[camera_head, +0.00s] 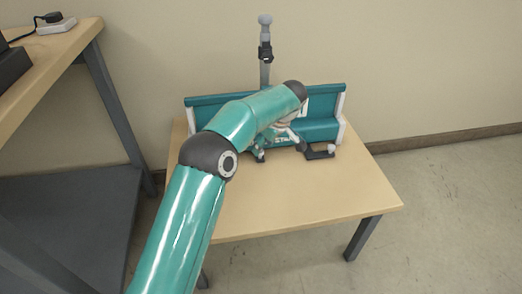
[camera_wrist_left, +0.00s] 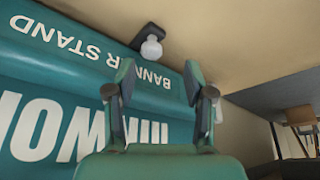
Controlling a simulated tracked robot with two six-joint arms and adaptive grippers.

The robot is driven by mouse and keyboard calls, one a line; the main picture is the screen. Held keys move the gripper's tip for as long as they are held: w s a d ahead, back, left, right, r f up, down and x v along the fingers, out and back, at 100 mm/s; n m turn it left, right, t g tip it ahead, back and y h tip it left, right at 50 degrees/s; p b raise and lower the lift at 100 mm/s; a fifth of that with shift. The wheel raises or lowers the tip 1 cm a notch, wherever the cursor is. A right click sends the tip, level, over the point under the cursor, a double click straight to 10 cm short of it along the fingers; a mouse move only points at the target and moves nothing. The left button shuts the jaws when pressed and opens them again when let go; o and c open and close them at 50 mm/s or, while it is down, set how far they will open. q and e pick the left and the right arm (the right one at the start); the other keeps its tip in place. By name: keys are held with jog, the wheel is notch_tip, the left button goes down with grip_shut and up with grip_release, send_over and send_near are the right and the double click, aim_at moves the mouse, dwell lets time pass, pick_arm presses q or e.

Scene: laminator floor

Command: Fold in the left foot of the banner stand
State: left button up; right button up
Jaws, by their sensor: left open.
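The teal banner stand (camera_head: 320,130) sits at the back of a small table, with a white cap at each end. In the left wrist view its lettered front (camera_wrist_left: 75,85) appears upside down. The right foot (camera_head: 318,153) is dark with a grey knob and juts forward from the base. A dark foot with a pale round knob (camera_wrist_left: 150,46), seemingly the left foot, sticks out from the base beyond my fingertips. In the head view my wrist mostly hides that area. My left gripper (camera_wrist_left: 160,75) is open and empty, close to the stand's front, with the foot apart from its fingers.
A grey post with a black clamp (camera_head: 265,52) stands behind the banner stand. The small table's front (camera_head: 300,200) is bare. A taller wooden table (camera_head: 55,50) with dark items is at the left. A wall rises close behind.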

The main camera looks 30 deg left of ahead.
pick_arm(q)
jog(key=v, duration=0.7)
jog(key=shift+d+r, duration=0.1)
